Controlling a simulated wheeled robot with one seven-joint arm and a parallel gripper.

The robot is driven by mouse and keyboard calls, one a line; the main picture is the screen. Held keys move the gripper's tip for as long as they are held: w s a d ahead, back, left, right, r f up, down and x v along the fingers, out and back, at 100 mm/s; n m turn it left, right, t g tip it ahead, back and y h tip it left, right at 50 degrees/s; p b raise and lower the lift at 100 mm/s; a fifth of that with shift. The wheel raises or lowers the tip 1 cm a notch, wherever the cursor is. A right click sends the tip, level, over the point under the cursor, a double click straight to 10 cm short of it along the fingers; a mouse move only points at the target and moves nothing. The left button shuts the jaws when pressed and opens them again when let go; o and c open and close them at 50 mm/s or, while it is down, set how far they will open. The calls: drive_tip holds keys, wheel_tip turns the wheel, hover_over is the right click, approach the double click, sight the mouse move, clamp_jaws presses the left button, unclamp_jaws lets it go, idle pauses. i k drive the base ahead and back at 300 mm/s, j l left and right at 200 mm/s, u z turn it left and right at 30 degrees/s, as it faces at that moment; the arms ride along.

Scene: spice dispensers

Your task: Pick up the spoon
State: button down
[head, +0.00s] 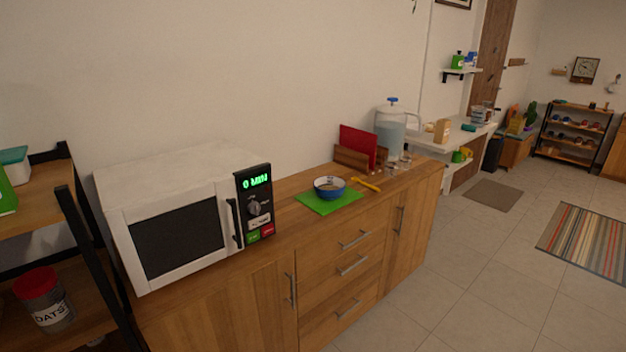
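A small yellow-orange utensil (366,184) lies on the wooden counter just right of the blue bowl; it may be the spoon, but it is too small to tell its exact shape. The blue bowl (329,188) has a pale inside and sits on a green mat (329,205). Several tiny objects (393,168) lie near the pitcher and are too small to identify. My gripper is not in view.
A white microwave (180,233) stands on the counter (285,222), left of the mat. A red board in a wooden holder (352,158) and a clear pitcher (391,130) stand behind the utensil. A dark-framed shelf (75,222) is at left. Tiled floor (478,285) in front is open.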

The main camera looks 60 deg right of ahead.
sight(353, 179)
drive_tip(key=z, duration=1.55)
